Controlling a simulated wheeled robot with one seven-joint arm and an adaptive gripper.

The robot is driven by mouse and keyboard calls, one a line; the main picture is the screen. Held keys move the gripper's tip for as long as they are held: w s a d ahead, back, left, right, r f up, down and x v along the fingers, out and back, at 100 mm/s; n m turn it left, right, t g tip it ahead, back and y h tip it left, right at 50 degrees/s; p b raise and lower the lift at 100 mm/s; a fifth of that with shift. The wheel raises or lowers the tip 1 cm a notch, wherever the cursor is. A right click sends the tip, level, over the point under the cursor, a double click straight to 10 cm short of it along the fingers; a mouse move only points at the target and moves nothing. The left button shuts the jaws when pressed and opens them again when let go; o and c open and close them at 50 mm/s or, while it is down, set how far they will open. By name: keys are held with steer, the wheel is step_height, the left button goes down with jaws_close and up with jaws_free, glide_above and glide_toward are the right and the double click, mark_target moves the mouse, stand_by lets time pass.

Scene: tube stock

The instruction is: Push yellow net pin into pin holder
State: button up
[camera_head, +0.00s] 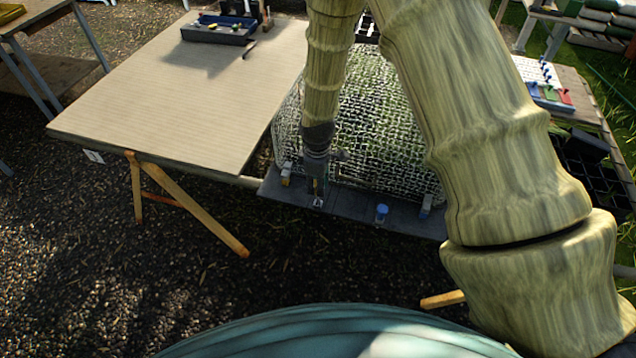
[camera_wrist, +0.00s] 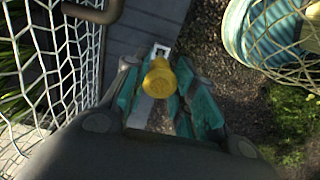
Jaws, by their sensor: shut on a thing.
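The yellow net pin (camera_wrist: 160,80) is between the teal-padded fingers of my gripper (camera_wrist: 158,92) in the wrist view, with its round head toward the camera. My gripper (camera_head: 316,188) is shut on it and points down over the grey board (camera_head: 350,206) in the head view. A small pale pin holder (camera_wrist: 161,50) shows just past the pin head in the wrist view, and on the board (camera_head: 318,203) in the head view. The pin's lower end is hidden, so I cannot tell whether it is inside the holder.
A white net (camera_head: 385,130) bulges up directly behind my gripper. A blue pin (camera_head: 381,212) stands on the board to the right, with a pale fitting (camera_head: 426,205) beyond it. A wooden table (camera_head: 180,95) with a dark tray (camera_head: 218,29) is at left. Gravel lies in front.

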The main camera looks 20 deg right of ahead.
steer(key=shift+f+b, duration=1.15)
steer(key=shift+f, duration=1.15)
stand_by(0.5)
steer(key=o, duration=2)
steer(key=shift+r, duration=0.2)
steer(key=shift+r+p, duration=0.8)
steer(key=shift+r, duration=0.2)
steer(key=shift+r+p, duration=1.8)
steer(key=shift+r, duration=1.05)
